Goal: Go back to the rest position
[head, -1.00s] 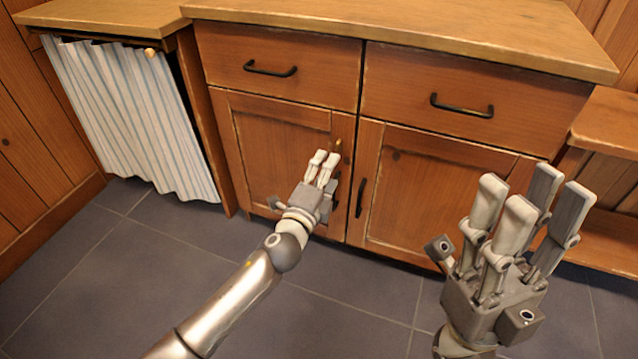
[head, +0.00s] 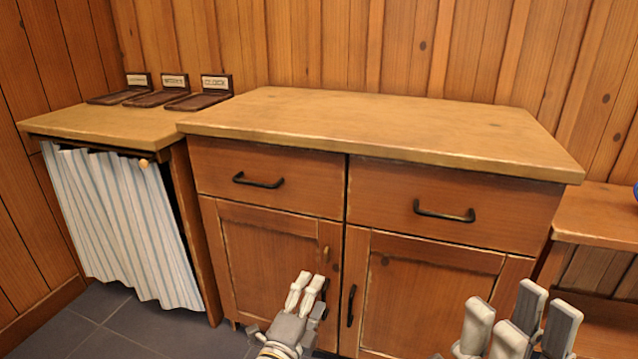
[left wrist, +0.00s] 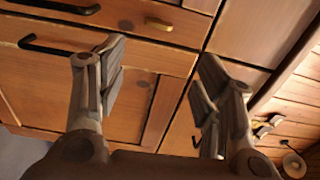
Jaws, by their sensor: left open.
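No gripper touches anything that I can make out.
The cabinet (head: 345,190) has two closed drawers and two closed doors under a bare worktop (head: 390,125). Several labelled dark stands (head: 203,92) sit on the left counter (head: 100,124), above a striped curtain (head: 120,225). A low shelf (head: 600,212) with a blue thing (head: 636,191) is at right.

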